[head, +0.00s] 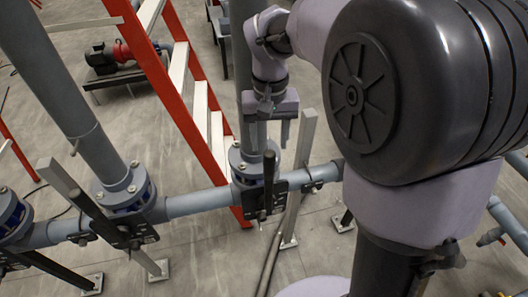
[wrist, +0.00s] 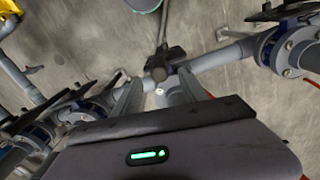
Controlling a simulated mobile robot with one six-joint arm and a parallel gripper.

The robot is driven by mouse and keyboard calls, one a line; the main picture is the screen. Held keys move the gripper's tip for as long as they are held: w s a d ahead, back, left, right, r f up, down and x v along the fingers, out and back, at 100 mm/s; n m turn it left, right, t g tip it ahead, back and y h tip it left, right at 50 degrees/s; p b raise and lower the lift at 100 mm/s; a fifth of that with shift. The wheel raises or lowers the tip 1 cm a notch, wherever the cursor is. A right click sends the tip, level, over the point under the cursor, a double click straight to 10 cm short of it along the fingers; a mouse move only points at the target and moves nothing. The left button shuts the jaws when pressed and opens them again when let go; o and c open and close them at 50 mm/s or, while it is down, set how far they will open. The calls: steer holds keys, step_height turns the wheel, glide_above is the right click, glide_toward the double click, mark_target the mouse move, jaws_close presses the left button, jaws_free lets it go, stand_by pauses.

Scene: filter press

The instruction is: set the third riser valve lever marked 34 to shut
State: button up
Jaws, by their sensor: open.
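Three flanged valves stand in a row on a grey horizontal pipe in the head view: a left one (head: 10,215), a middle one (head: 124,190) and a right one (head: 250,165). A dark upright lever (head: 269,180) stands in front of the right valve. A grey flat bar (head: 75,190) slants up past the middle valve. No number 34 is legible, so I cannot tell which lever bears it. My gripper (head: 270,115) is above the right valve, close to its riser in the picture. In the wrist view my gripper (wrist: 157,88) is open, its fingers apart and empty.
A red and white stepladder (head: 190,90) stands behind the pipe row. A red and dark pump (head: 118,55) is at the back left. Grey posts (head: 297,180) with floor plates stand by the pipe. In the wrist view a dark pipe clamp (wrist: 163,62) lies beyond my fingers.

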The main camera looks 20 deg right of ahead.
mark_target(269, 169)
steer(key=f, duration=1.1)
steer(key=shift+w+d+f+b, duration=0.2)
steer(key=shift+w+f+b, duration=0.05)
steer(key=shift+f+b, duration=0.1)
jaws_close()
stand_by(0.6)
